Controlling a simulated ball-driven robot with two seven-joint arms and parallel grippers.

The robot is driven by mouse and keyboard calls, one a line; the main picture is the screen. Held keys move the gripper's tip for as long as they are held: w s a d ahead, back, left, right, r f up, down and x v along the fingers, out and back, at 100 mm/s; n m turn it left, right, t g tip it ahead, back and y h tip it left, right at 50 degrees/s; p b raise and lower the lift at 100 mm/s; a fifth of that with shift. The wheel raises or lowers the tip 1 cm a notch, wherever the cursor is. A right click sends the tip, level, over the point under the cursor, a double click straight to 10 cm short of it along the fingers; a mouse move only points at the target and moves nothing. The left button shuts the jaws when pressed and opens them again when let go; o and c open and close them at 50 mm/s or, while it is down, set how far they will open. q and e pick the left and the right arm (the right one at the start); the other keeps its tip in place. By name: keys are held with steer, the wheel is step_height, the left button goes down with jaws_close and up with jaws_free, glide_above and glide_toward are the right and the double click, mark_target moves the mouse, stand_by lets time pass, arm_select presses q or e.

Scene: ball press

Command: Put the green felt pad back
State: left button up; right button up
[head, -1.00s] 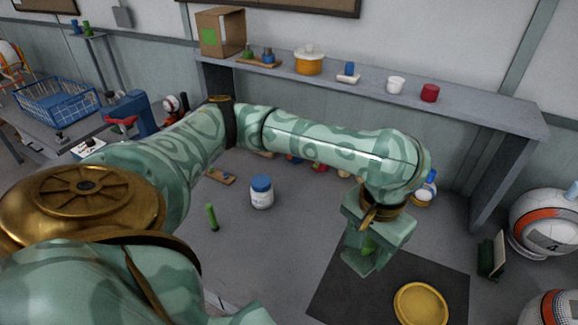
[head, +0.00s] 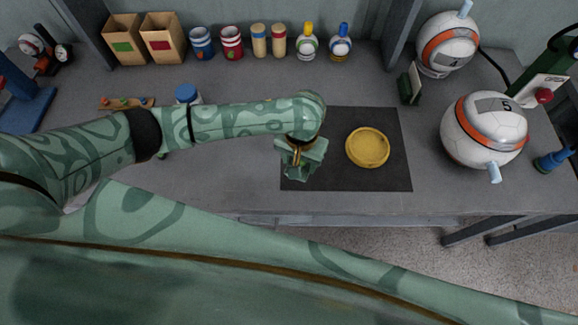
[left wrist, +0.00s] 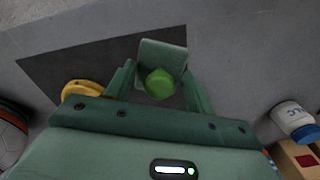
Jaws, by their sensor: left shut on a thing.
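My left gripper (head: 303,163) is above the left part of the dark mat (head: 345,178), beside the yellow dish (head: 368,147). In the left wrist view its fingers close on a green, rounded piece (left wrist: 160,83), which I take for the green felt pad; its full shape is hidden. The dish also shows at the left in that view (left wrist: 82,90). In the head view the gripper mostly covers the piece. I cannot tell how high it is above the mat. My right gripper is out of view.
Behind stand boxes with a green label (head: 124,48) and a red label (head: 163,46), cans and bottles. A blue-lidded jar (head: 187,95) and a wooden rack (head: 126,103) are left, partly behind my arm. White-orange ball machines (head: 484,130) stand right. The bench's front strip is bare.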

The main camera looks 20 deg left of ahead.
arm_select(q)
steer(key=f, duration=0.1)
steer(key=w+a+f+b, duration=0.1)
steer(key=shift+a+f, duration=0.15)
steer(key=shift+f, duration=0.15)
steer(key=shift+w+a+f, duration=0.1)
steer(key=shift+a+f, duration=0.25)
steer(key=shift+f, duration=0.05)
steer(key=f+b, duration=0.1)
steer(key=f, duration=0.2)
steer(key=a+f+b, duration=0.1)
steer(key=shift+w+f+b, duration=0.25)
steer(key=shift+w+b, duration=0.05)
steer(key=shift+b, duration=0.05)
steer(key=shift+r, duration=0.2)
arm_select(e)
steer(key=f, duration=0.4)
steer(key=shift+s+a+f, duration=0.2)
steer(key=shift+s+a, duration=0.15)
arm_select(q)
steer(key=o, duration=0.9)
steer(key=shift+f, duration=0.2)
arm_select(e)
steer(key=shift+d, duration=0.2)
